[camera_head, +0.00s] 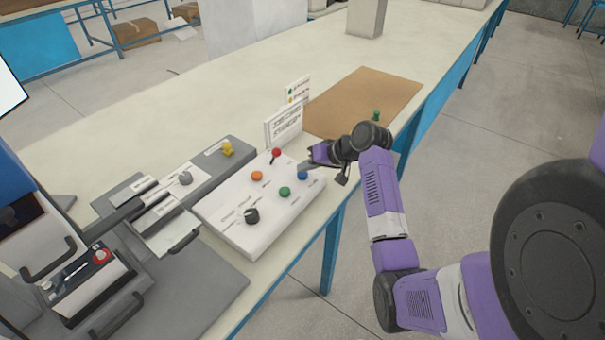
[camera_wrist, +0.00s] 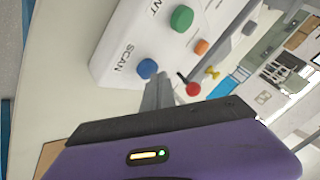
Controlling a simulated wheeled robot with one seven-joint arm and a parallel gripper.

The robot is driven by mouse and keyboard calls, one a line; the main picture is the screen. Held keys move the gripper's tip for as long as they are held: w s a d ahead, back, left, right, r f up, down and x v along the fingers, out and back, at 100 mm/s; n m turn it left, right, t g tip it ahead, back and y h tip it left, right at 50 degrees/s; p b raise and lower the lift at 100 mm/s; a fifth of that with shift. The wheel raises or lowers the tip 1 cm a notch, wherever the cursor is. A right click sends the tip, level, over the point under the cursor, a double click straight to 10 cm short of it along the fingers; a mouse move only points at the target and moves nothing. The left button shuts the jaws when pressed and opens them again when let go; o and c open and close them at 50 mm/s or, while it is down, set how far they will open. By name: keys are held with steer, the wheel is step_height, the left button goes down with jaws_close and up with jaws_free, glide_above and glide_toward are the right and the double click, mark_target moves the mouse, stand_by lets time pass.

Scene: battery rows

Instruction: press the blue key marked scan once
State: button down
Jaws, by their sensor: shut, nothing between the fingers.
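The blue key (camera_head: 302,175) sits at the right end of the white control panel (camera_head: 228,226). In the wrist view the blue key (camera_wrist: 147,68) is round, with the label SCAN printed beside it. My gripper (camera_head: 304,167) is shut and empty, its fingertips close to the blue key. In the wrist view the tips of my gripper (camera_wrist: 158,76) appear just beside the key; I cannot tell whether they touch it.
The panel also has a green key (camera_head: 285,191), an orange key (camera_head: 257,176), a red-topped lever (camera_head: 276,153) and a black knob (camera_head: 252,215). A small sign (camera_head: 284,127) stands behind. A brown mat (camera_head: 365,100) lies farther along the table.

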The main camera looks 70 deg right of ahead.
mark_target(305, 175)
steer(key=shift+f, duration=0.5)
steer(key=shift+r, duration=0.1)
stand_by(0.5)
steer(key=shift+r+p, duration=0.85)
steer(key=shift+r, duration=0.05)
step_height(305, 175, up, 5)
steer(key=p, duration=0.5)
stand_by(0.7)
